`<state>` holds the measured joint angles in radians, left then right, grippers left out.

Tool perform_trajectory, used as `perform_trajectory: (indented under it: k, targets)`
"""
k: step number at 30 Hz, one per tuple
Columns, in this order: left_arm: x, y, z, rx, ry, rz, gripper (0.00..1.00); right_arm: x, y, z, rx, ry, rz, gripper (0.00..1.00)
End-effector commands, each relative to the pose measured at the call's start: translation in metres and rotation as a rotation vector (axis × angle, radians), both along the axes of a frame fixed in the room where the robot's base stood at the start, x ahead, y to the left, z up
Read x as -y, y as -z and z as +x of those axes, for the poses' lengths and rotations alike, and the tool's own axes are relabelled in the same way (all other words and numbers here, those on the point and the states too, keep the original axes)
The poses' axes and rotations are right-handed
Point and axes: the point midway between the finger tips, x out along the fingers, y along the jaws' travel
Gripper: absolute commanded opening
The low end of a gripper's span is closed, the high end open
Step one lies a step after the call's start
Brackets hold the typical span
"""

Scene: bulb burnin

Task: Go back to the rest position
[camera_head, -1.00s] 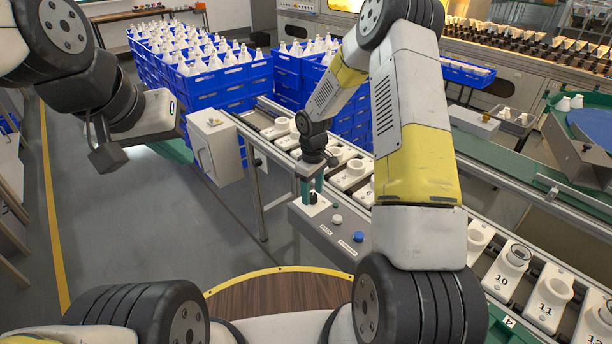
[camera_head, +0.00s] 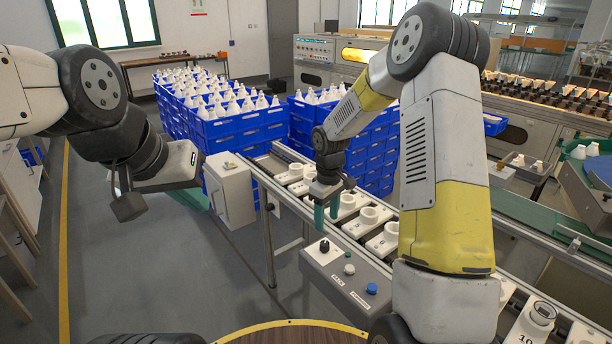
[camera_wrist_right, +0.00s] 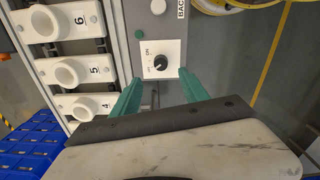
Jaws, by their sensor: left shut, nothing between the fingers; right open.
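My right gripper (camera_head: 327,218) is open and empty in the head view. Its green fingers point down just above the black knob (camera_head: 324,246) on the grey control box (camera_head: 350,279). In the right wrist view, the knob (camera_wrist_right: 160,63) shows on its white plate, just beyond and between the two separated fingertips (camera_wrist_right: 160,80). My left gripper (camera_head: 192,198) is at the left of the head view, shut and empty, over the floor; its hand largely hides its fingers.
A conveyor with numbered white sockets (camera_head: 367,215) runs behind the control box. The box also has a white button and a blue button (camera_head: 372,288). A white cabinet (camera_head: 231,190) stands beside the left hand. Blue crates (camera_head: 245,124) of bulbs stand behind. Floor at left is clear.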

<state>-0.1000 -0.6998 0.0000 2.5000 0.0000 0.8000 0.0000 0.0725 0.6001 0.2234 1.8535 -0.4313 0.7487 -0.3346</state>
Motion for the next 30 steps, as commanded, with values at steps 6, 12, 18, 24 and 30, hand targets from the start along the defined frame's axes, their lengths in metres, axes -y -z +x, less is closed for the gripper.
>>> perform_trajectory:
  k: [6,12,18,24,30]
  targets:
    - [0.0,0.0,0.0,0.0,0.0,0.0,0.0,0.014,-0.093,-0.033,0.109,0.139,0.007,0.52]
    - [0.0,0.0,0.0,0.0,0.0,0.0,0.0,0.024,-0.167,-0.087,0.213,0.299,0.056,0.52]
    - [0.0,0.0,0.0,0.0,0.0,0.0,0.0,0.029,-0.218,-0.151,0.31,0.456,0.147,0.52]
    - [0.0,0.0,0.0,0.0,0.0,0.0,0.0,0.029,-0.244,-0.213,0.388,0.595,0.272,0.52]
    - [0.0,0.0,0.0,0.0,0.0,0.0,0.0,0.026,-0.251,-0.249,0.426,0.674,0.368,0.52]
